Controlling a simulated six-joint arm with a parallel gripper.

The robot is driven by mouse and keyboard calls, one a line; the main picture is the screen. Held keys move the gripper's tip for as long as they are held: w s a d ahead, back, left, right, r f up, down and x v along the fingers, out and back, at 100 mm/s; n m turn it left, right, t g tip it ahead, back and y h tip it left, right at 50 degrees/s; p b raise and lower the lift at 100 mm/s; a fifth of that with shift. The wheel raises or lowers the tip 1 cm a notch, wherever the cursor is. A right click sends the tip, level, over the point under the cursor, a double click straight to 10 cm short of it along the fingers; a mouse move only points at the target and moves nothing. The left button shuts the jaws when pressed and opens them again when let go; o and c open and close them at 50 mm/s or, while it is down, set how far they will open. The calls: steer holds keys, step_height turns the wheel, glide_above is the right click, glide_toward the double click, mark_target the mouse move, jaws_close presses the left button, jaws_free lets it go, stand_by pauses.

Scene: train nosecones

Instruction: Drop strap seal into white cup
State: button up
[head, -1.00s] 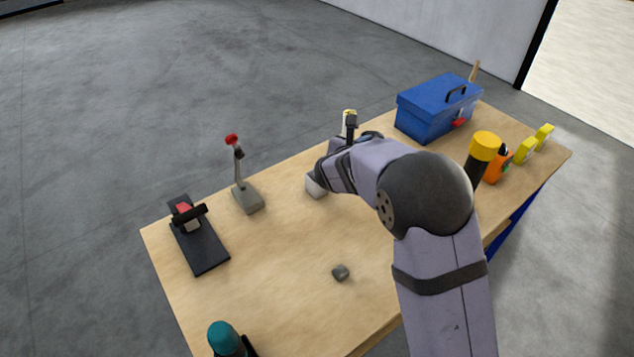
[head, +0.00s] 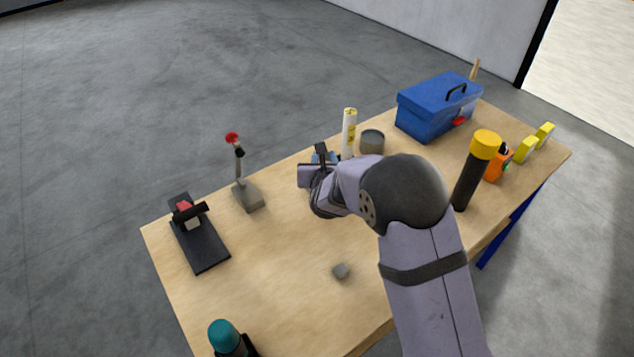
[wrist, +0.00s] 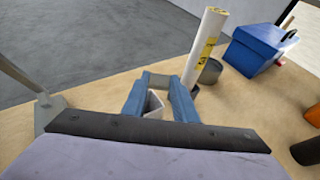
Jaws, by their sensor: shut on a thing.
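My gripper (wrist: 160,82) has blue fingers whose tips come together at the far end in the wrist view. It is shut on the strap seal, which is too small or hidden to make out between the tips. The white cup (wrist: 153,103) shows through the gap between the fingers in the wrist view, its opening facing up. The fingertips appear above and just past it; the exact distance cannot be told. In the head view my gripper (head: 322,155) is near the table's far edge, and my arm hides the cup.
A white tube with yellow marking (head: 349,133) and a grey can (head: 371,142) stand close to the gripper's right. A grey lever with a red knob (head: 246,194) stands left. A blue toolbox (head: 437,107) is behind right. A small grey block (head: 340,271) lies on clear table (head: 285,270).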

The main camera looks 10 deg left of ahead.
steer(key=shift+f+b, duration=1.4)
steer(key=shift+f, duration=1.6)
steer(key=o, duration=1.2)
steer(key=shift+s, duration=0.1)
steer(key=shift+b+v, duration=1.25)
steer(key=shift+v, duration=2.35)
